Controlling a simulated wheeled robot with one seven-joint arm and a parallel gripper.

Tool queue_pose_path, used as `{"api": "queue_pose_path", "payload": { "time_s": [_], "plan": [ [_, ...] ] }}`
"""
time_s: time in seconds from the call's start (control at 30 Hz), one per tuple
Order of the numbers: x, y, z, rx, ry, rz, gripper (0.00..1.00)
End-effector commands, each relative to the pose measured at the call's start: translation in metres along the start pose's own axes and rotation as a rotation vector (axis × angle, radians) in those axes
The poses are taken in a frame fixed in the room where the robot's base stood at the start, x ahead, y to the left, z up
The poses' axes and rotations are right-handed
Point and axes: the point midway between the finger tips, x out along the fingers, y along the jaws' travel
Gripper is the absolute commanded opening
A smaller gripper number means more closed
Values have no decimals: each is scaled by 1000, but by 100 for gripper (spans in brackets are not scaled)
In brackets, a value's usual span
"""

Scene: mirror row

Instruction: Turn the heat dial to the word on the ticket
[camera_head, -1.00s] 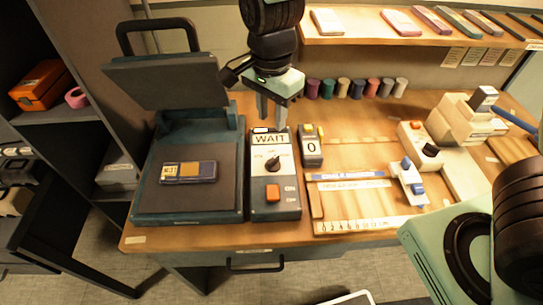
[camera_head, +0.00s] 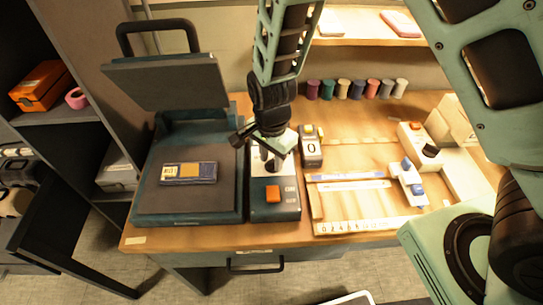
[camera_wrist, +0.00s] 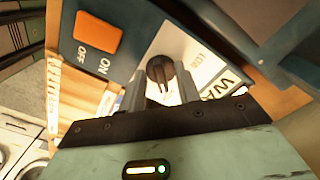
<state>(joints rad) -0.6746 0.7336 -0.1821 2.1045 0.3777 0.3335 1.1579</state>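The control box (camera_head: 277,205) has an orange switch (camera_head: 272,193) marked ON and OFF. Its black heat dial (camera_wrist: 160,70) shows in the wrist view on a white scale (camera_wrist: 200,60); part of one low word shows there. My gripper (camera_head: 268,163) is down over the dial, with its fingers (camera_wrist: 162,92) apart on either side of the knob. A slim gap seems to remain, so I see no firm grip. In the head view my gripper hides the dial and the WAIT sign.
The press's raised lid (camera_head: 165,80) stands left of the box. A counter block reading 0 (camera_head: 311,147) stands close on its right. Several coloured spools (camera_head: 350,89) line the back. A slide with a blue and white block (camera_head: 408,180) lies to the right.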

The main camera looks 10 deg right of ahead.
Motion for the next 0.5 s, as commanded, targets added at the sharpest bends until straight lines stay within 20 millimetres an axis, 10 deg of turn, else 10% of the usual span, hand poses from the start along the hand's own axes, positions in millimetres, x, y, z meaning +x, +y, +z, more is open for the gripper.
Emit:
{"api": "queue_pose_path", "payload": {
  "time_s": [0.13,0.27,0.5],
  "plan": [
    [0,0,0,0,0,0,33],
    [0,0,0,0,0,0,0],
    [0,0,0,-5,0,0,0]
  ]
}}
